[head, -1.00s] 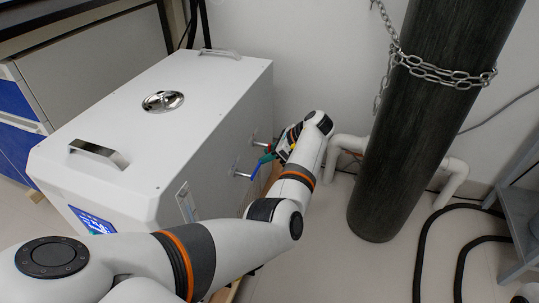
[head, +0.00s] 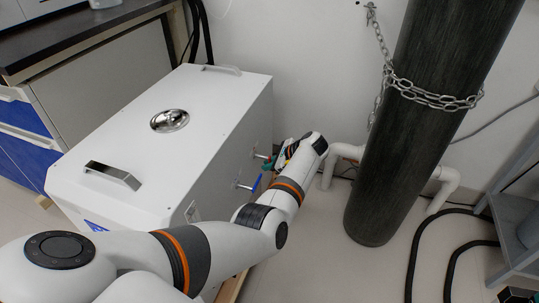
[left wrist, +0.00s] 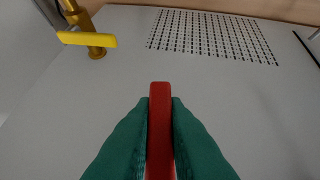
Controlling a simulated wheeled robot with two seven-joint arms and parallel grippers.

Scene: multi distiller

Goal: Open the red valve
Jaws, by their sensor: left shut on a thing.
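The red valve handle (left wrist: 160,128) stands upright in the left wrist view, a narrow red bar between the green fingertips of my left gripper (left wrist: 160,140). The gripper is shut on it. In the head view my left gripper (head: 269,164) is at the far valve on the right side of the white distiller box (head: 150,150); the red handle is hidden there by the gripper. A dark part, seemingly my right gripper, is cut off at the lower right corner; its jaws cannot be made out.
A blue-handled valve (head: 256,184) sticks out nearer on the same side. A yellow valve handle (left wrist: 88,39) shows at upper left in the wrist view. A dark chained cylinder (head: 405,130) and white pipes (head: 346,151) stand to the right. Black hoses (head: 418,245) lie on the floor.

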